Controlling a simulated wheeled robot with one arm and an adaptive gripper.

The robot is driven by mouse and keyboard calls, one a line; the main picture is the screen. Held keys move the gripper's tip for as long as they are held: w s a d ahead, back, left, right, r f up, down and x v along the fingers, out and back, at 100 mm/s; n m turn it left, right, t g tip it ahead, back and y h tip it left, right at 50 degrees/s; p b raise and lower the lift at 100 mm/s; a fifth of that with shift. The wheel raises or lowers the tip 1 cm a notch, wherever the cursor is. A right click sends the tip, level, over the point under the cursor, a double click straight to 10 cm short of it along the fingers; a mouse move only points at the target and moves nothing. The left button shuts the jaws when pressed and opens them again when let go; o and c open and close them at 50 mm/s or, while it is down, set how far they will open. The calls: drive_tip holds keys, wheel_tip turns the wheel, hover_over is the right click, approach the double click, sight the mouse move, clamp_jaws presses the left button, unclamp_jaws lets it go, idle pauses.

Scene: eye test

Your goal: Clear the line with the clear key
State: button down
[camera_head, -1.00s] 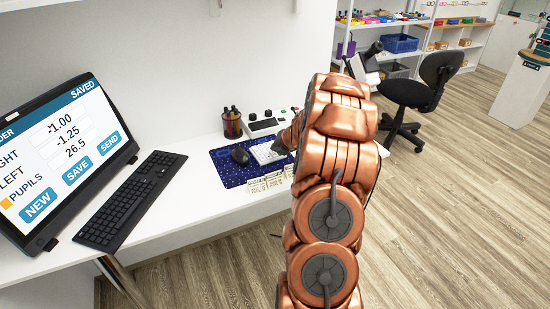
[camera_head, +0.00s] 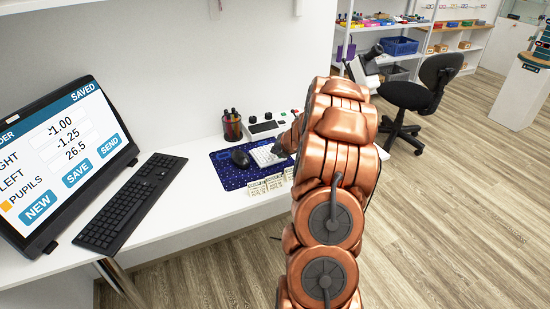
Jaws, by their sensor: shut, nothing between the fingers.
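A white keypad (camera_head: 264,156) lies on a blue patterned mat (camera_head: 228,176) on the white desk. Its key labels are too small to read, so I cannot tell which is the clear key. My gripper (camera_head: 280,149) is shut at the keypad's right side, its tip low over or on the keys; contact cannot be told. My copper arm hides most of the gripper and the mat's right part. The monitor (camera_head: 60,160) at left shows -1.00, -1.25 and 26.5, with an orange square beside PUPILS and SAVED at the top.
A black mouse (camera_head: 240,158) sits left of the keypad. Small labelled cards (camera_head: 265,187) line the mat's front. A black keyboard (camera_head: 130,203) lies before the monitor.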

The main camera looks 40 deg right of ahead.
sight(276, 158)
drive_tip(key=shift+f, duration=0.9)
idle(1.2)
idle(0.3)
drive_tip(key=shift+r+p, duration=0.95)
drive_tip(key=shift+p, duration=0.3)
wheel_tip(276, 158, up, 5)
drive_tip(key=p, duration=0.6)
idle(0.6)
